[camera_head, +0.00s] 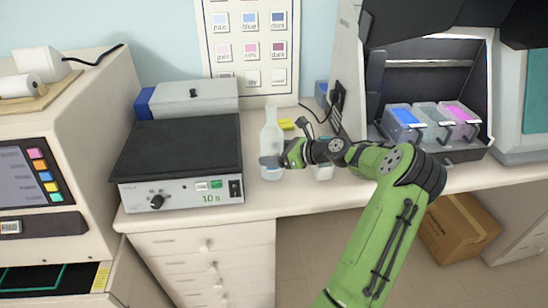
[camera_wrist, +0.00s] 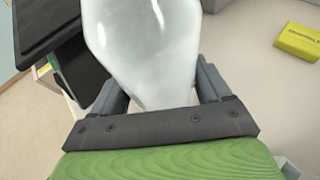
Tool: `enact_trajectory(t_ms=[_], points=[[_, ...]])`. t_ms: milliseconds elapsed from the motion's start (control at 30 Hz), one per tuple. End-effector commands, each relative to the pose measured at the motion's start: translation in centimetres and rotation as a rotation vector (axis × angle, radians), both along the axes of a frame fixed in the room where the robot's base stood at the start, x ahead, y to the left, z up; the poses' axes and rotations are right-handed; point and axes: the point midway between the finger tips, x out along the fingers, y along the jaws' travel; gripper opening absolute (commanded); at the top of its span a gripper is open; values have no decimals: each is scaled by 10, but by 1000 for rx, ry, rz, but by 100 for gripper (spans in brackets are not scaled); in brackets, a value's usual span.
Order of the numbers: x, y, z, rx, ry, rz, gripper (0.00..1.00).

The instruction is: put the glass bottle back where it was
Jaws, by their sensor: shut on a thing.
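The glass bottle (camera_head: 271,137) is clear and upright, with a narrow neck, just right of the black-topped device in the head view. My gripper (camera_head: 272,161) is shut around its lower body, coming from the right. In the wrist view the bottle (camera_wrist: 150,45) fills the middle, between the two fingers of my gripper (camera_wrist: 165,95). I cannot tell whether the bottle's base touches the counter or is slightly above it.
A black-topped device (camera_head: 178,150) stands close on the left. A yellow block (camera_head: 286,124) lies behind the bottle and shows in the wrist view (camera_wrist: 298,42). A cabinet with colored staining jars (camera_head: 430,125) stands right. The counter front (camera_head: 240,218) is clear.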

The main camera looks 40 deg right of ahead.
Motion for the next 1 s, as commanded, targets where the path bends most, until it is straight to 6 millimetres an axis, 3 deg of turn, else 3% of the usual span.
enact_trajectory(t_ms=[267, 300, 433, 733, 1000], points=[[0, 0, 1, -1, -3, 0, 16], [0, 0, 0, -1, 0, -1, 82], [0, 0, 0, -2, 1, -1, 100], [-5, -3, 4, -2, 2, -3, 100], [-65, -24, 33, -2, 1, -6, 100]])
